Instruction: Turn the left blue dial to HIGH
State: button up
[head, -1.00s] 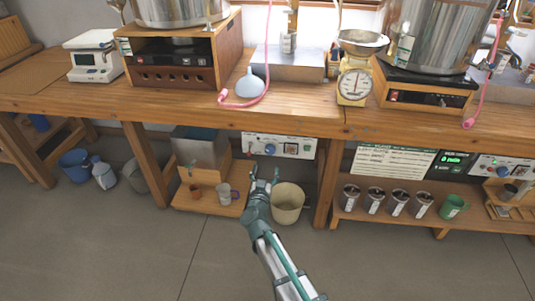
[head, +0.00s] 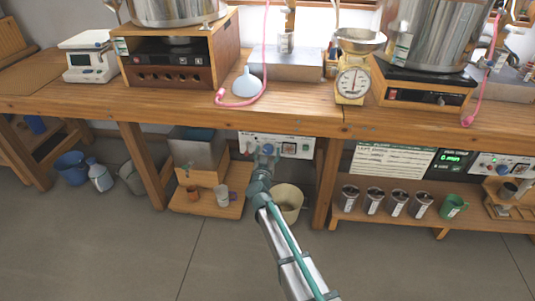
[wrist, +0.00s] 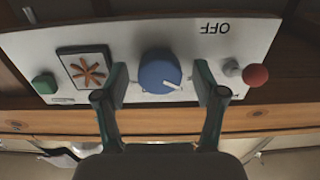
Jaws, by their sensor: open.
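The left blue dial (wrist: 160,74) sits on a white control panel (head: 299,148) under the bench. In the wrist view, which shows the panel upside down, its white pointer mark points to the lower right. The word OFF is readable on the panel at the upper right; no HIGH label is readable. My gripper (wrist: 161,80) is open, with one finger on each side of the dial and small gaps between. In the head view, my gripper (head: 264,153) is in front of the panel and partly hides the dial.
A red-tipped knob (wrist: 256,76), a square with an orange emblem (wrist: 84,70) and a green button (wrist: 44,84) share the panel. A bin (head: 288,200) stands below, beside a low shelf with a mug (head: 221,196). A second panel with another blue dial (head: 503,170) is far right.

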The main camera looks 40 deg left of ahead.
jog(key=c, duration=1.1)
jog(key=shift+c, duration=0.2)
